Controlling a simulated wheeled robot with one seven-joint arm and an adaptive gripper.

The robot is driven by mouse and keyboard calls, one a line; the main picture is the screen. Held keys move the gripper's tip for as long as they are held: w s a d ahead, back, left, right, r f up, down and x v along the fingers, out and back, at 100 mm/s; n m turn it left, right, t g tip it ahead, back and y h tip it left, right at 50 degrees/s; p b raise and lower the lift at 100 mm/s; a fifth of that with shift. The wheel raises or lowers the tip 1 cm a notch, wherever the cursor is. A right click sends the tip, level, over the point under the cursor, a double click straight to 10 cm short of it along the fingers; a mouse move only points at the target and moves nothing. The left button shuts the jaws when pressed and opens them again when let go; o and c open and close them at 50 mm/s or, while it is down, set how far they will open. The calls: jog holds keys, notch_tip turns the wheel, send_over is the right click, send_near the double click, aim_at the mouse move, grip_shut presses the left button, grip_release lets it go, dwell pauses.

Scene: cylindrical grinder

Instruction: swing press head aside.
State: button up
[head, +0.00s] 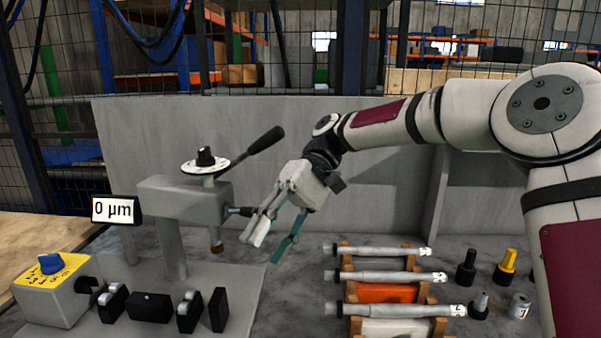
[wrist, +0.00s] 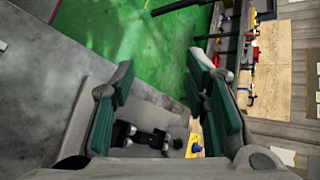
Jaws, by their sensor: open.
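The press head (head: 182,200) is a grey block on an upright grey post, left of centre in the head view. It carries a white dial with a black knob (head: 205,160) on top and a long black-gripped lever (head: 262,142) rising to the right. A short dark handle (head: 240,211) sticks out of its right side, and a brownish tip hangs below it. My gripper (head: 267,245) is open and empty, just right of the head and pointing down. It appears close to the short handle; contact cannot be told. In the wrist view, my gripper's teal-padded fingers (wrist: 160,72) are spread apart.
A display reading 0 µm (head: 114,209) and a yellow-topped switch box (head: 55,285) stand left. Several black blocks (head: 150,306) sit on the base plate. Right of my gripper, a wooden rack (head: 438,328) holds spindle-like parts. A grey wall (head: 380,170) stands behind.

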jog(key=s+d+r+m+t+h+p, duration=0.2)
jog(key=s+d+m+t+h+p, duration=0.2)
jog(key=s+d+t, duration=0.9)
jog(key=s+d+m+h, duration=0.2)
jog(key=s+d, duration=0.7)
jog(key=d, duration=0.2)
jog(key=shift+s+r+m+t+h+p, duration=0.15)
jog(key=shift+s+m+t+h+p, duration=0.15)
jog(key=shift+m, duration=0.1)
